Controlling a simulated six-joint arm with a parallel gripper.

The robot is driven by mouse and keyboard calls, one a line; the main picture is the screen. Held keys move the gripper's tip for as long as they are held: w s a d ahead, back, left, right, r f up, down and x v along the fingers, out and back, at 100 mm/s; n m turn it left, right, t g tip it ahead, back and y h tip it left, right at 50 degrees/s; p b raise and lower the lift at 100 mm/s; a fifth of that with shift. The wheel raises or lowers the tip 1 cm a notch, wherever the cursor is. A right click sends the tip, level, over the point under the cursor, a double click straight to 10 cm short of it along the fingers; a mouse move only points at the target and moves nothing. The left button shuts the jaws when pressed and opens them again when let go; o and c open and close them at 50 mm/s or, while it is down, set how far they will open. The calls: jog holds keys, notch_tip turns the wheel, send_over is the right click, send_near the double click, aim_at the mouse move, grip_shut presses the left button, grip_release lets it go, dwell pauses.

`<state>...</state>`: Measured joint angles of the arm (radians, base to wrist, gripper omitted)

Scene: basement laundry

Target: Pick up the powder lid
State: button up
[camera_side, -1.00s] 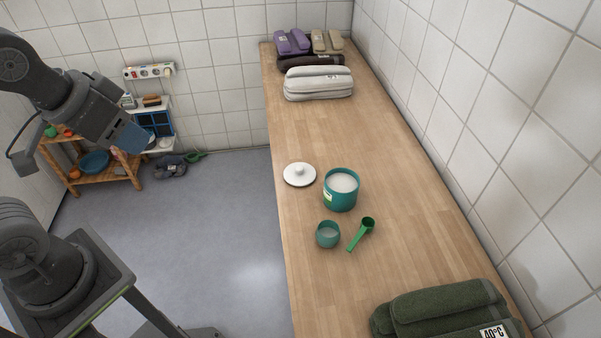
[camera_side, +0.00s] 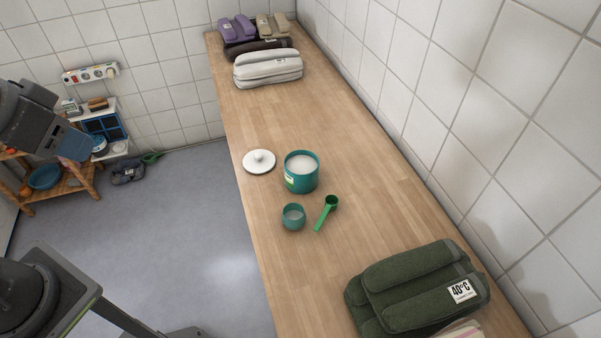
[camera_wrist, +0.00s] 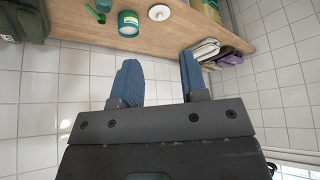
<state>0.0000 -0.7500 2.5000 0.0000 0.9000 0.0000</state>
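The powder lid (camera_side: 259,162) is a round white disc with a small knob. It lies knob up on the wooden counter, just left of the teal powder jar (camera_side: 302,182) in the side view. The jar is uncovered and shows white powder. The lid (camera_wrist: 159,12) also shows at the top of the wrist view, beside the jar (camera_wrist: 128,30). My gripper (camera_wrist: 163,72) has two blue fingers standing apart with nothing between them. In the side view my gripper (camera_side: 74,147) is at the far left, over the floor side, well away from the lid.
A small teal cup (camera_side: 293,218) and a green scoop (camera_side: 327,212) stand and lie near the jar. Dark green towels (camera_side: 420,287) are at the near end of the counter (camera_side: 330,120), pale towels (camera_side: 268,68) at the far end. A tiled wall bounds the right side.

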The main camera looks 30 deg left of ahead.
jog(key=shift+o, duration=1.2)
